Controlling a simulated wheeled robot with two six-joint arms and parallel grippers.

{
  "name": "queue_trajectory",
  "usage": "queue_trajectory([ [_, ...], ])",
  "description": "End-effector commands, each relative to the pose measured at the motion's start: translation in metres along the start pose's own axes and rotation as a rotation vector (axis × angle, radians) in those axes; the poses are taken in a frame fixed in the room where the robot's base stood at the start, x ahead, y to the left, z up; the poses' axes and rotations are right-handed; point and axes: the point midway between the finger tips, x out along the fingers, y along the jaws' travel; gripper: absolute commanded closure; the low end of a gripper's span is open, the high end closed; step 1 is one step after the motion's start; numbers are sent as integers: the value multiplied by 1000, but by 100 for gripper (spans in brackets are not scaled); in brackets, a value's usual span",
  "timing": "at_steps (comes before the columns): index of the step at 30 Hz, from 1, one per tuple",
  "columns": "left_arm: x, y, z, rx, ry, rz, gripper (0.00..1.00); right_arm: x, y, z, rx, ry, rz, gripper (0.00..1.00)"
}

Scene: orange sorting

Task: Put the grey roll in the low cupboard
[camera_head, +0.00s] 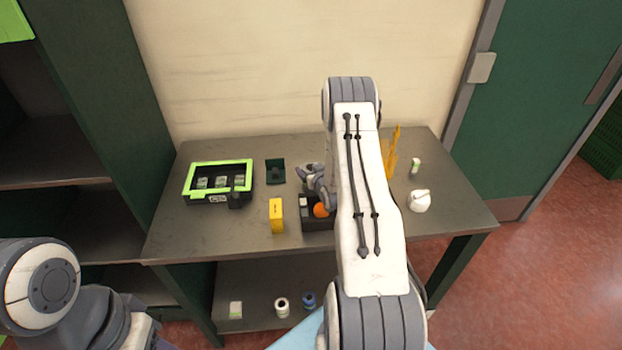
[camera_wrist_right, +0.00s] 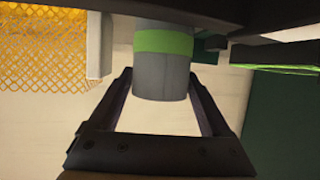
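The grey roll (camera_wrist_right: 160,82), a grey cylinder with a green band, is between the fingers of my right gripper (camera_wrist_right: 160,95) in the right wrist view. The fingertips appear to touch both its sides. In the head view my right gripper (camera_head: 318,185) is over the middle of the table, partly hidden by my arm; the roll is hard to make out there. Below the tabletop is an open low compartment (camera_head: 255,285), which may be the low cupboard. It holds a small white-green box (camera_head: 236,309), a white roll (camera_head: 282,306) and a blue roll (camera_head: 309,300). My left gripper is not visible.
On the table (camera_head: 180,225) are a green-rimmed black tray (camera_head: 217,164), a dark green holder (camera_head: 275,172), a yellow box (camera_head: 276,215), a dark box (camera_head: 318,224) with an orange ball (camera_head: 321,210), yellow mesh (camera_head: 391,158) and a white pot (camera_head: 419,201). Green shelving stands left.

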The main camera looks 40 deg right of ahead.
Motion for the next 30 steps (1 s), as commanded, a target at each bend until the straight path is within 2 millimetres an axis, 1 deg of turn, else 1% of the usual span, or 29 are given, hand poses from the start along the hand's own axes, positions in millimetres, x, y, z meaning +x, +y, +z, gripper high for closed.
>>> queue_trajectory([
  [1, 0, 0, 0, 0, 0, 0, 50, 0, 0, 0, 0, 0, 0, 42],
  [2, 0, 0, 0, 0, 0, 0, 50, 0, 0, 0, 0, 0, 0, 54],
  [3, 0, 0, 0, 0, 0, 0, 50, 0, 0, 0, 0, 0, 0, 69],
  [4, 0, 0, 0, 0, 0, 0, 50, 0, 0, 0, 0, 0, 0, 80],
  [5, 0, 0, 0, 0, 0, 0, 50, 0, 0, -1, 0, 1, 0, 86],
  [6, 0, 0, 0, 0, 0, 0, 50, 0, 0, -1, 0, 1, 0, 96],
  [13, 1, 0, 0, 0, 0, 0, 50, 0, 0, -2, -1, 2, 0, 96],
  [17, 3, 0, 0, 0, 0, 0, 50, -2, 0, -7, -1, 4, 0, 96],
  [20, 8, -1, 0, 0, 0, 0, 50, -6, 0, -16, -1, 4, 0, 96],
  [25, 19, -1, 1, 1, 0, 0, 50, -16, 1, -41, -3, 8, 1, 96],
  [27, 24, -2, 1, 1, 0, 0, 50, -30, 20, -43, 1, 5, 7, 96],
  [30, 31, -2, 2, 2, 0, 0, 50, -48, 39, -51, 0, 6, 7, 96],
])
